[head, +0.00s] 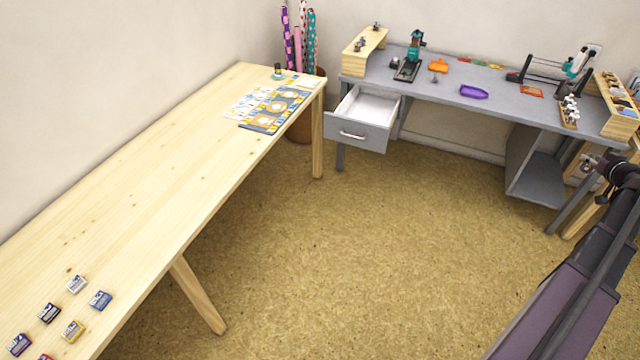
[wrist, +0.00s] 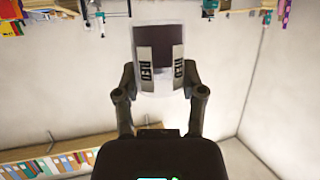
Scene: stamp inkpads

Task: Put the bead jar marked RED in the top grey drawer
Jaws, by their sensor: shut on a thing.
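The bead jar (wrist: 158,55) is a clear cylinder with a dark band and white labels reading RED, seen in the wrist view. My gripper (wrist: 159,92) is shut on it, one dark finger on each side. The top grey drawer (head: 362,133) is pulled open at the left end of the grey desk (head: 483,91) in the head view. Its white inside looks empty. In the head view my arm runs up the right edge; I cannot clearly make out the gripper or jar there.
A long wooden table (head: 130,180) with several inkpads stands at left. The floor between is clear.

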